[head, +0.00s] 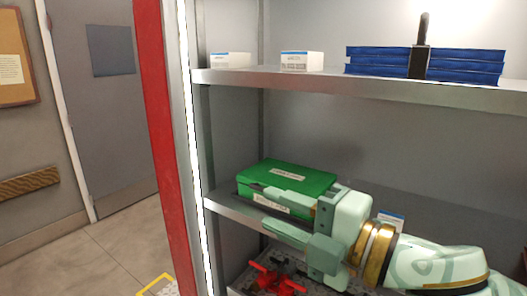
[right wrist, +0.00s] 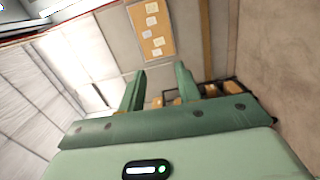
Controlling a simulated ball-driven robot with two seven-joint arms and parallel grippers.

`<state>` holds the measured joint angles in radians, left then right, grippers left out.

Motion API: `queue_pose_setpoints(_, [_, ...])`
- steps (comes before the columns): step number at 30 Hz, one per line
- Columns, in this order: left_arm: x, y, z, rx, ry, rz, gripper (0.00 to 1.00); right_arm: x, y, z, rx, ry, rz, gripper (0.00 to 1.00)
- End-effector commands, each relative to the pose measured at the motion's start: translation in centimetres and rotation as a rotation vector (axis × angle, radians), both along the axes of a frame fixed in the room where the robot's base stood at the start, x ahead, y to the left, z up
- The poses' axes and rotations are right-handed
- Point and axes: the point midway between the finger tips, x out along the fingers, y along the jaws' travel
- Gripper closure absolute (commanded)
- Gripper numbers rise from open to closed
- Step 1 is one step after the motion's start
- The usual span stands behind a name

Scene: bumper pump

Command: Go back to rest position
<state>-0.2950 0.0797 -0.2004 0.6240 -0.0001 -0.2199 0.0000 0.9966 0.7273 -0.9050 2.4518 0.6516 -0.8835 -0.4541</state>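My right gripper (head: 264,209) reaches in from the right in the head view, in front of the middle shelf. Its two fingers are apart and point left. A green box (head: 285,175) with white labels stands on the middle shelf, behind the gripper. The gripper hides part of its front, and I cannot tell whether they touch. In the right wrist view the two fingers (right wrist: 160,72) are spread with nothing between them. My left gripper is out of view.
The metal shelf unit has an upper shelf (head: 380,88) with small white boxes (head: 302,61) and a stack of blue items (head: 378,62). A red object (head: 275,280) lies on the lower shelf. A red post (head: 163,140) edges the unit at left. Open floor (head: 115,255) lies beyond.

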Motion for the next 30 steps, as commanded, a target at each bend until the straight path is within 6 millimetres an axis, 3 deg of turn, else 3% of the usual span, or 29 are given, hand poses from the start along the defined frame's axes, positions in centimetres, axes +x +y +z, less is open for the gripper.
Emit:
queue_pose_setpoints(7, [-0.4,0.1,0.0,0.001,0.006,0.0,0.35,1.1,-1.0,-3.3,0.099,0.122,-0.111,0.67])
queue_pose_setpoints(11, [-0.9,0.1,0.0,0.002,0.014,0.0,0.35,2.1,-2.6,-6.3,0.172,0.229,-0.229,0.67])
queue_pose_setpoints(14, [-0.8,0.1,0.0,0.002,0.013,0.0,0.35,2.8,-5.2,-10.2,0.239,0.351,-0.381,0.67])
queue_pose_setpoints(17, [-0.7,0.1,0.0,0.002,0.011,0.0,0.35,2.5,-9.5,-16.4,0.297,0.517,-0.613,0.67])
queue_pose_setpoints(21, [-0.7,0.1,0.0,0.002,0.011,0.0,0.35,-0.9,-16.2,-25.0,0.31,0.725,-0.951,0.67])
queue_pose_setpoints(24, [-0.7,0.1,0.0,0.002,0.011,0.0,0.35,-4.2,-19.8,-29.3,0.284,0.824,-1.136,0.67])
queue_pose_setpoints(30, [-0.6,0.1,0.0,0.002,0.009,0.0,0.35,-11.3,-25.4,-34.9,0.199,0.96,-1.427,0.67])
